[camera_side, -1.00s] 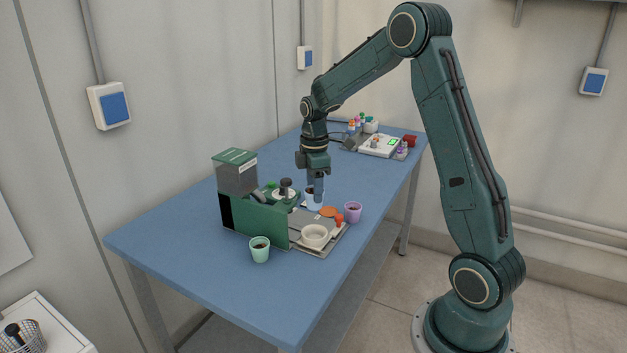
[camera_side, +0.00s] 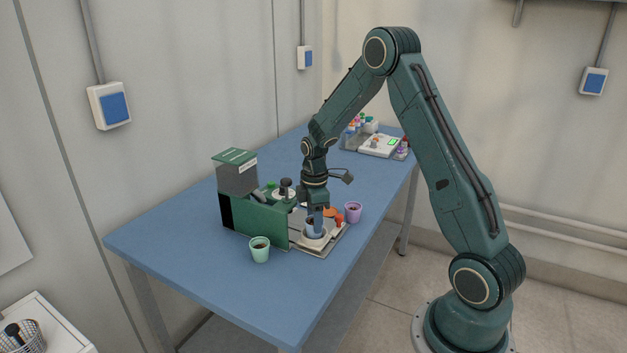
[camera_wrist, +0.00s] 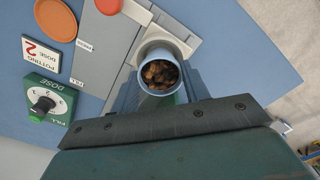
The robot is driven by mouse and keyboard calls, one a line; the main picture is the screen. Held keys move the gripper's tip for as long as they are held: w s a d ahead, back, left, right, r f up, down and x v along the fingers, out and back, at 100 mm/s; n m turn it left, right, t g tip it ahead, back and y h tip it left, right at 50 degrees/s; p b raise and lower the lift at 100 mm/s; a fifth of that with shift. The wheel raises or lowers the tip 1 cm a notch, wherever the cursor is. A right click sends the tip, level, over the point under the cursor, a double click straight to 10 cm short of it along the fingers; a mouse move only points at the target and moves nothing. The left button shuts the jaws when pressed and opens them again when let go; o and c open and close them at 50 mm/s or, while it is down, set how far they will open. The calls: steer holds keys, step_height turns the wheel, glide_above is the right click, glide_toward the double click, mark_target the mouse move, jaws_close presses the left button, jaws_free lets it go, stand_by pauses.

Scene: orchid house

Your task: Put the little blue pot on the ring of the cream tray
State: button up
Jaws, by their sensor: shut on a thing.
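The little blue pot (camera_wrist: 161,74) is filled with brown chunks, seen from above in the wrist view. My gripper (camera_side: 316,222) is shut on it, with a finger on either side, and points straight down. In the side view the pot is at the cream ring (camera_side: 315,243) on the front part of the tray (camera_side: 312,253). My fingers partly hide the pot there. I cannot tell whether its base touches the ring's floor. In the wrist view, the pale tray (camera_wrist: 186,22) shows just beyond the pot.
A green dosing machine (camera_side: 262,222) stands close left of my gripper. A mint cup (camera_side: 260,250) is in front of it, and a purple cup (camera_side: 353,212) is right of the tray.

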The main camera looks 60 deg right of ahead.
steer(key=shift+f, duration=0.45)
steer(key=shift+f, duration=0.1)
steer(key=o, duration=1)
steer(key=shift+c, duration=0.2)
step_height(320, 180, up, 12)
stand_by(0.5)
